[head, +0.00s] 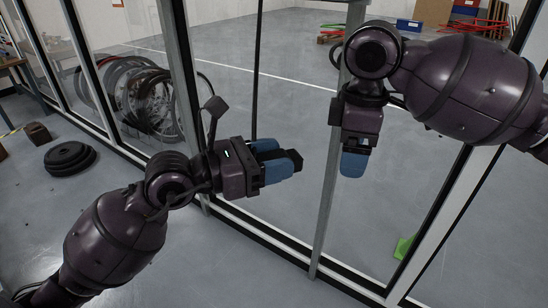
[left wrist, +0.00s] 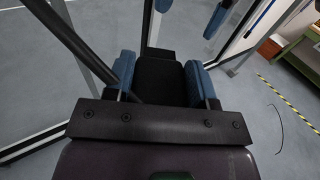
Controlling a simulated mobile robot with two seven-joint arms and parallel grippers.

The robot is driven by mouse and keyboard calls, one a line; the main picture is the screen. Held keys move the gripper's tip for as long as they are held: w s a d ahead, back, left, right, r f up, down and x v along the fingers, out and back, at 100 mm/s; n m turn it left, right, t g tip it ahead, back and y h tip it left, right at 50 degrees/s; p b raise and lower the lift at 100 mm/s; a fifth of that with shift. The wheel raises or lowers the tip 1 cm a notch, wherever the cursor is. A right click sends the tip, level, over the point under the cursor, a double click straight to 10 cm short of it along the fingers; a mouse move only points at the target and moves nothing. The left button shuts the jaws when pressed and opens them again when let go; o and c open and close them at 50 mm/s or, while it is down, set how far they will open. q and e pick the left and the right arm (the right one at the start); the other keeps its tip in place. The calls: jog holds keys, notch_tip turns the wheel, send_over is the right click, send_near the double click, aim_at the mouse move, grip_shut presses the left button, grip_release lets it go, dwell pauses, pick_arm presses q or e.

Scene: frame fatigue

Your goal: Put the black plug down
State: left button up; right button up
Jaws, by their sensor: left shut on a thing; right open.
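The black plug (head: 294,158) sticks out from between the blue fingertips of my left gripper (head: 280,162), in the middle of the head view. The left gripper is shut on it and holds it in the air, in front of the glass partition. In the left wrist view, the black plug (left wrist: 160,78) sits between the two blue fingers of the left gripper (left wrist: 162,82). My right gripper (head: 354,162) hangs pointing down at the right, apart from the plug, with nothing seen in it. Its finger gap is hard to make out from this angle.
A glass partition with a grey post (head: 335,180) stands close in front of me. Behind it are several wheels (head: 145,95). Black discs (head: 70,157) lie on the floor at the left. A green object (head: 403,247) is low at the right. Grey floor around is mostly clear.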

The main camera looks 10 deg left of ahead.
pick_arm(q)
jog(key=w+d+f+m+g+h, duration=0.1)
jog(key=d+f+m+g, duration=0.1)
jog(key=f+m+g, duration=0.3)
jog(key=w+d+f+m+g, duration=0.2)
jog(key=f+m+g, duration=0.4)
jog(key=g, duration=0.6)
jog(key=shift+w+d+m+g+h, duration=0.3)
jog(key=shift+d+m+h, duration=0.1)
jog(key=shift+d+m, duration=0.2)
